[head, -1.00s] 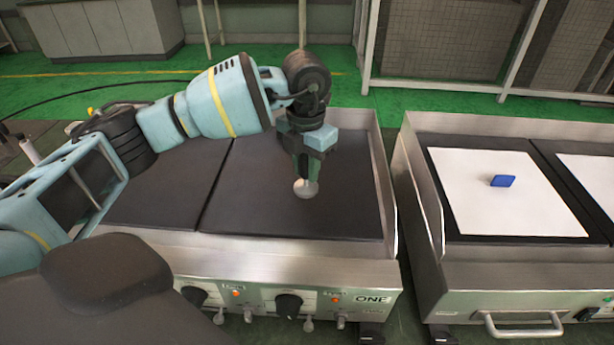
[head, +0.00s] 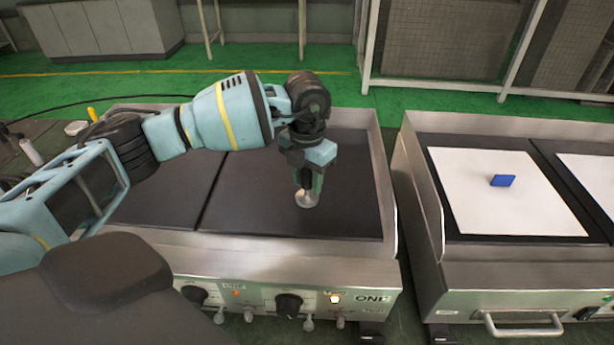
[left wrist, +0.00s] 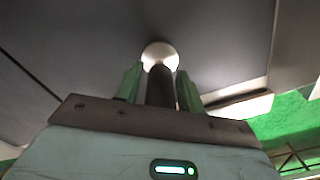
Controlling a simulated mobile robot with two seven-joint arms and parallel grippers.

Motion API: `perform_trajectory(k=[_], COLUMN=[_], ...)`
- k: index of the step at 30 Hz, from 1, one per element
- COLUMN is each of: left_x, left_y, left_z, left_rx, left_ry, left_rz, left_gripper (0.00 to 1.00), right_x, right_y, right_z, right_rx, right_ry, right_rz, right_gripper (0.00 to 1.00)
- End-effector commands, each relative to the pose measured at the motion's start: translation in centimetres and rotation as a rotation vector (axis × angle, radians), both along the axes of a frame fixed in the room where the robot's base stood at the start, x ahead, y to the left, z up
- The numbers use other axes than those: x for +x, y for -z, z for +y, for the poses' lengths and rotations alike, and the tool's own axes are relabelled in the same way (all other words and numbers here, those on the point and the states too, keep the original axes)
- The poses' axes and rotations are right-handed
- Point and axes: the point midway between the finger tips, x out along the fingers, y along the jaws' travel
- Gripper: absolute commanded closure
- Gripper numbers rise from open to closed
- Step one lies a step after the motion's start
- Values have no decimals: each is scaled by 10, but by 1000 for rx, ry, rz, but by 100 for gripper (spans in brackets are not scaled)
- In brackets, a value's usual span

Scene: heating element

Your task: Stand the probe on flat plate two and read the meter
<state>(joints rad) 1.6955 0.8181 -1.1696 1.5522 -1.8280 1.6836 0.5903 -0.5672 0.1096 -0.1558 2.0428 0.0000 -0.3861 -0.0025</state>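My left gripper (head: 306,178) is shut on the probe (head: 307,199), a dark stem with a pale round foot. The probe is above the right-hand dark plate (head: 345,205) of the griddle marked ONE. Its foot is close to the plate; I cannot tell whether it touches. In the left wrist view the dark stem stands between the green fingers of the left gripper (left wrist: 158,88), and the round foot of the probe (left wrist: 160,53) shows beyond them. No meter reading is visible. My right gripper is out of view.
A second griddle (head: 450,265) stands to the right across a narrow gap. White sheets (head: 480,205) cover its plates, with a small blue object (head: 503,180) on one. Griddle ONE has raised metal walls and front knobs (head: 288,305). A lamp (head: 335,298) there glows.

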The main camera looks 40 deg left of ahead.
Motion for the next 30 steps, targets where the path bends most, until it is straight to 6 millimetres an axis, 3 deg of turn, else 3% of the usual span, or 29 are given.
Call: perform_trajectory(k=[10,14,30], left_x=[0,1,1], left_y=[-1,-11,-106], left_z=[0,0,-1], left_rx=[0,0,-1], left_ry=[0,0,0], left_rz=[-1,-4,-3], left_gripper=[54,54,54], right_x=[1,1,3], right_y=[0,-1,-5], right_z=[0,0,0], right_rx=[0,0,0], right_ry=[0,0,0], right_rz=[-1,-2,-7], right_gripper=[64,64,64])
